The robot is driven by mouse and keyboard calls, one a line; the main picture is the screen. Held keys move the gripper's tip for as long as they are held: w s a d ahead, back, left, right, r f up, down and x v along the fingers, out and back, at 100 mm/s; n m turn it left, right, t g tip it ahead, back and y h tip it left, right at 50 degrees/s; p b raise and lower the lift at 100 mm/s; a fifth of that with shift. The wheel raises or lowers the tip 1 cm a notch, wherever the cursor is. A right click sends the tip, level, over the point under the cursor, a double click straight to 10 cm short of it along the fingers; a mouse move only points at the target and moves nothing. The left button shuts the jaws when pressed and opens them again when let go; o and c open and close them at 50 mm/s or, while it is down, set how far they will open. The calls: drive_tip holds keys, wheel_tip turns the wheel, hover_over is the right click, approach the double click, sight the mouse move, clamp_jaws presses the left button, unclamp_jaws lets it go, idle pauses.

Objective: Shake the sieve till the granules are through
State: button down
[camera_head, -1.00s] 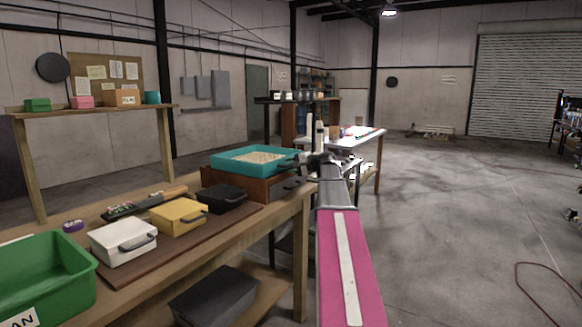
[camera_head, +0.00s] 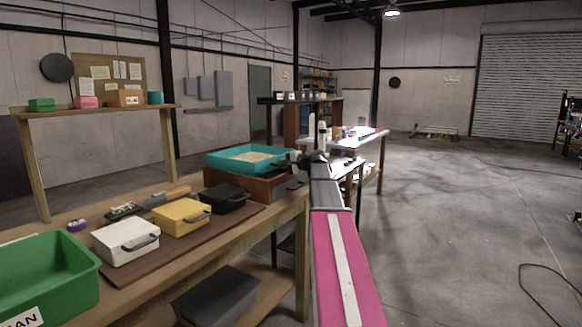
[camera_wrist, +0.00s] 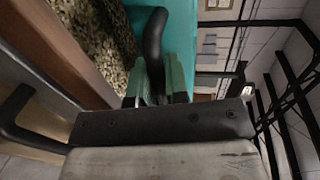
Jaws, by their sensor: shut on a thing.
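The teal sieve (camera_head: 222,165) sits over a brown wooden box (camera_head: 238,184) at the far end of the bench. Pale granules (camera_head: 254,157) lie in its middle; in the wrist view they look coarse and speckled (camera_wrist: 95,35). My gripper (camera_head: 297,160) is at the sieve's right side. In the wrist view my gripper (camera_wrist: 158,80) is shut on the sieve's black handle (camera_wrist: 153,38), with the teal wall (camera_wrist: 180,35) just beyond. The inside of the wooden box below the sieve is hidden.
White (camera_head: 124,243), yellow (camera_head: 180,218) and black (camera_head: 226,198) lidded boxes stand on a brown board before the sieve. A green bin (camera_head: 50,275) stands at the near left. A white-topped table (camera_head: 352,146) stands behind. Open floor lies to the right.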

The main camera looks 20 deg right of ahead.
drive_tip(key=shift+w+a, duration=0.2)
drive_tip(key=shift+w, duration=0.1)
drive_tip(key=c, duration=1.1)
unclamp_jaws()
drive_tip(key=shift+c, duration=0.2)
drive_tip(key=v, duration=1)
drive_tip(key=shift+s+d, duration=0.2)
drive_tip(key=shift+s, duration=0.1)
